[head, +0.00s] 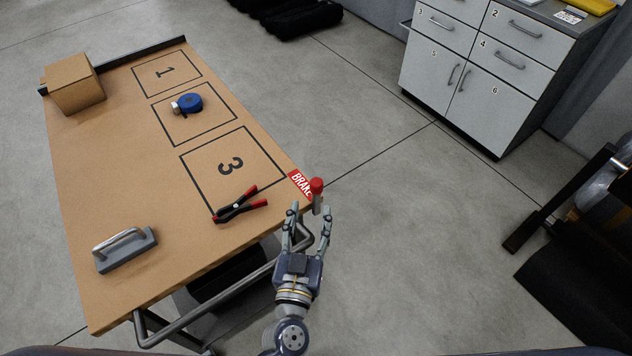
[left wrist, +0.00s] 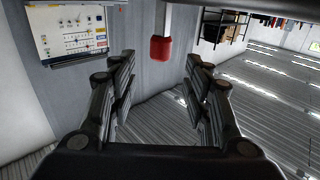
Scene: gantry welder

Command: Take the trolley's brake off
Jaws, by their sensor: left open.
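The trolley (head: 110,200) has a brown top and a tubular handle (head: 235,288) at its near edge. Its brake lever has a red knob (head: 316,186) at the right near corner, beside a red BRAKE label (head: 300,184). In the left wrist view the red knob (left wrist: 160,49) shows at the end of a light stem, ahead of the fingers and between their lines. My left gripper (head: 308,222) is open and empty just below the knob, apart from it as far as I can tell. My right gripper is not in view.
A drawer cabinet (head: 480,65) stands at the back right.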

